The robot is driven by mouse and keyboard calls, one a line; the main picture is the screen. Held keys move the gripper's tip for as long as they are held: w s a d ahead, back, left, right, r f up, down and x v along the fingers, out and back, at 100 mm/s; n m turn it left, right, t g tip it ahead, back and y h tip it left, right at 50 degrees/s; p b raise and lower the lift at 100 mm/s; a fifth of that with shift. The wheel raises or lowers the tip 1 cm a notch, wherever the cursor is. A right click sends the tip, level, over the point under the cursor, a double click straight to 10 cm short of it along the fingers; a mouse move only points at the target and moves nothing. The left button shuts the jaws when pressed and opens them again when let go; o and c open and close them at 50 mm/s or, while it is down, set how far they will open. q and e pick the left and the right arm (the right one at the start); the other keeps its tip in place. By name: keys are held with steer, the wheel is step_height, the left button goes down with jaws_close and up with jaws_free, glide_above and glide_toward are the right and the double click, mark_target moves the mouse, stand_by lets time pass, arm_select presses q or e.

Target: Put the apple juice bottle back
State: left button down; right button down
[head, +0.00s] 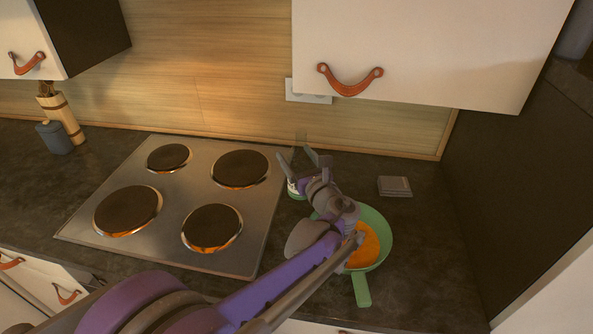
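A small bottle-like object (292,188) with a pale and green lower part stands on the dark counter, just right of the cooktop. It is mostly hidden behind my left gripper, and I cannot tell whether it is the apple juice bottle. My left gripper (299,158) reaches in from the lower left, with its fingers spread apart at the object. I cannot tell whether they touch it. My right gripper is not in view.
A green pan (375,222) with orange contents sits right of my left wrist, partly covered by it. A steel cooktop (176,197) lies left. A grey block (394,186) lies behind the pan. A white wall cabinet (440,50) overhangs the counter.

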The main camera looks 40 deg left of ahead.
arm_select(q)
steer(key=shift+f, duration=1.75)
steer(key=shift+f+b, duration=0.1)
steer(key=shift+b, duration=0.2)
jaws_free()
steer(key=shift+d, duration=0.1)
steer(key=v, duration=1.1)
steer(key=shift+s+d, duration=0.3)
